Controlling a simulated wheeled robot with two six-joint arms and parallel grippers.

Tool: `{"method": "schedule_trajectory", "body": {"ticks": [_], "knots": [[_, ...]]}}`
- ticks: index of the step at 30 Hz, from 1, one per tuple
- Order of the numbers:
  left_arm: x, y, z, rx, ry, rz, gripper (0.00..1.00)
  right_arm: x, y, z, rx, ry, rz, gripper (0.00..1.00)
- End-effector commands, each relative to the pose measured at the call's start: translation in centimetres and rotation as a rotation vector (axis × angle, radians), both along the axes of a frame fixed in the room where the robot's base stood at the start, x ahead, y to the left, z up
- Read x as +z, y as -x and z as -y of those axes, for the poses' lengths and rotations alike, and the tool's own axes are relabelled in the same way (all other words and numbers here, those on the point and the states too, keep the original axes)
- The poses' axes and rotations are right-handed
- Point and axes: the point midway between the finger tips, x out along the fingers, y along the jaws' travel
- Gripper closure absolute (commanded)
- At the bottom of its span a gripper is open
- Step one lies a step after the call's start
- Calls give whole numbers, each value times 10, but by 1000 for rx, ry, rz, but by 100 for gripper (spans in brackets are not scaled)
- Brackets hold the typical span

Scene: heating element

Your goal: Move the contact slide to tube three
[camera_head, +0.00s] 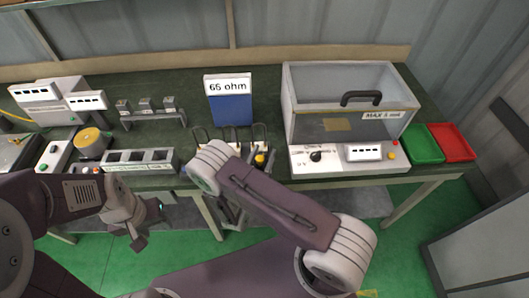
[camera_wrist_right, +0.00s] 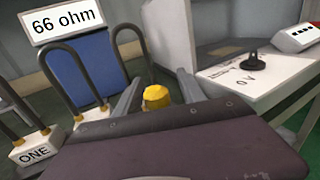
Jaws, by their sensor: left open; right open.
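Several dark U-shaped tubes stand in a row on the bench, including a left one (camera_head: 199,133) and a right one (camera_head: 260,132). A white block marked ONE (camera_wrist_right: 35,150) sits at the foot of the leftmost tube in the wrist view. A yellow knob (camera_head: 260,160), seemingly the contact slide's, is near the right tube's foot. In the wrist view the yellow knob (camera_wrist_right: 156,97) lies between the open fingers of my right gripper (camera_wrist_right: 157,92), whose body hides what is below it. I cannot tell if they touch it. My left gripper (camera_head: 139,223) is open and empty in front of the bench.
A blue stand with a "66 ohm" sign (camera_head: 228,88) is behind the tubes. A clear-walled box with a handle (camera_head: 350,100) and control panel stands right, beside green (camera_head: 422,143) and red (camera_head: 452,142) trays. Meters (camera_head: 48,100) and a socket block (camera_head: 138,160) are left.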

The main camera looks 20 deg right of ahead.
Motion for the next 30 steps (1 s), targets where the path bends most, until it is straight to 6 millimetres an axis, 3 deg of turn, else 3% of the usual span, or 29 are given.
{"method": "schedule_trajectory", "body": {"ticks": [9, 15, 30], "knots": [[-8, 0, 0, 0, 0, 0, 53, -1, 44, -36, 4, 0, 1, 53], [-10, 0, 0, 0, 0, 0, 53, -1, 62, -49, -1, 1, -1, 53], [-10, 0, 0, 0, 0, 0, 53, 0, 65, -50, -3, 0, 0, 53]]}}
